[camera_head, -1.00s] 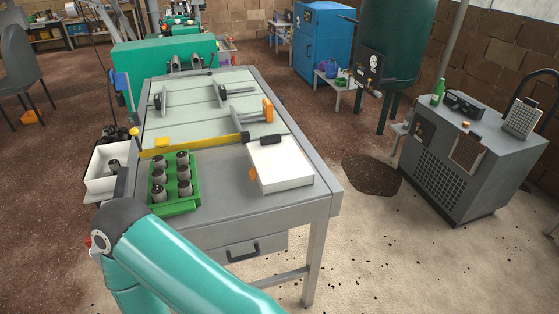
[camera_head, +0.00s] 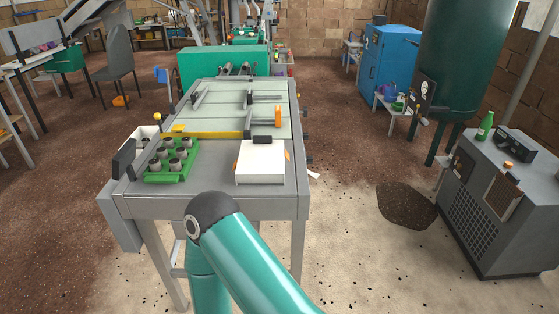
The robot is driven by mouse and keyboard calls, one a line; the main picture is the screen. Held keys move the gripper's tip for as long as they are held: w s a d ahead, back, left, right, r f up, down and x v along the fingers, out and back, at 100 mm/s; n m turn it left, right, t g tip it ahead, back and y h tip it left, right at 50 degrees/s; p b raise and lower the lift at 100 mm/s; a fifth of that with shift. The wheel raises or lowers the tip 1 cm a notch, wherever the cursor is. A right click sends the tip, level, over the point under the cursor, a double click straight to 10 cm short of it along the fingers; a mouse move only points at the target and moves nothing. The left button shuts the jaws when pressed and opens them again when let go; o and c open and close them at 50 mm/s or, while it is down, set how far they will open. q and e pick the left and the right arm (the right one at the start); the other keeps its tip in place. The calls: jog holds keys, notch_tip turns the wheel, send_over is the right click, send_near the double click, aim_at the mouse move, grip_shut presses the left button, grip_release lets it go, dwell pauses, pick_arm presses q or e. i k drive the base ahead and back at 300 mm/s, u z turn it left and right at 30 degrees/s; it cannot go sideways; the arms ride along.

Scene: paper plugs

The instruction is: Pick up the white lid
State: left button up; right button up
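A white, flat, box-shaped piece (camera_head: 261,165), which looks like the white lid, lies on the front right of the grey workbench (camera_head: 215,205). Orange marks show at its sides, and a dark block touches its back edge. A green tray (camera_head: 157,177) with several grey cylindrical plugs (camera_head: 175,165) stands to its left. A white open box (camera_head: 138,133) is partly hidden behind the tray at the bench's left edge. My teal arm crosses the bottom middle, in front of the bench and apart from the lid. Neither of my grippers shows in the view.
A yellow bar (camera_head: 205,135) crosses the bench behind the tray and lid, with an orange-handled clamp (camera_head: 278,117) beyond. A grey machine (camera_head: 492,205) stands at the right and a blue cabinet (camera_head: 388,62) behind. The floor between bench and machine has open room.

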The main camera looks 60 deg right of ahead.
aim_at(260, 160)
jog(key=z, duration=1.25)
jog(key=i, duration=0.4)
jog(key=z, duration=0.05)
jog(key=k, duration=0.45)
jog(key=z, duration=0.2)
